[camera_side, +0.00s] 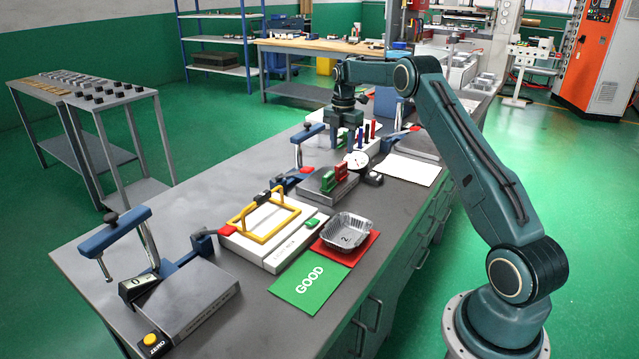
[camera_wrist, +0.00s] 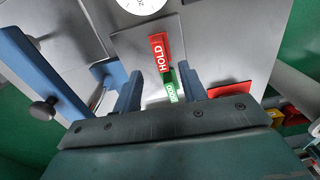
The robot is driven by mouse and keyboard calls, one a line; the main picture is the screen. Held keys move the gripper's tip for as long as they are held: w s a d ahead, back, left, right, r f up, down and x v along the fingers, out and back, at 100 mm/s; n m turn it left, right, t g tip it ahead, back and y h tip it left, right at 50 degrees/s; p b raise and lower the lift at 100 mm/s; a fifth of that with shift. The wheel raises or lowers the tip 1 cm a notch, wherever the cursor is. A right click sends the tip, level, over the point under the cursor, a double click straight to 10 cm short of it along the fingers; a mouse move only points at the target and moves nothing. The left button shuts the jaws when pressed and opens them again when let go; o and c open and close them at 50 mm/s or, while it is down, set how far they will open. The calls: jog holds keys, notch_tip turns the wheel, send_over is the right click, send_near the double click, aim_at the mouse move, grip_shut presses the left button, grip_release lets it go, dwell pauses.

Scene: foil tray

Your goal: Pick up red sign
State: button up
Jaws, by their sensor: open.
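The red sign (camera_side: 341,171), a small upright block, stands beside a green sign (camera_side: 327,182) on a grey block in the side view. In the wrist view the red sign (camera_wrist: 159,52) reads HOLD and lies beyond my fingertips. The green sign (camera_wrist: 171,91) shows between the fingers, partly hidden by my gripper body. My gripper (camera_side: 347,144) is open and empty, behind and above the signs in the side view. It also shows in the wrist view (camera_wrist: 162,86), with its two fingers apart.
A dial gauge (camera_side: 357,160) stands just behind the red sign. A yellow-framed fixture (camera_side: 266,232) and blue clamps (camera_side: 115,231) stand on the bench.

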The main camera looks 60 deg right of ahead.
aim_at(341, 164)
jog(key=shift+f, duration=1.3)
jog(key=shift+a+f, duration=0.15)
jog(key=shift+f, duration=2.45)
grip_shut()
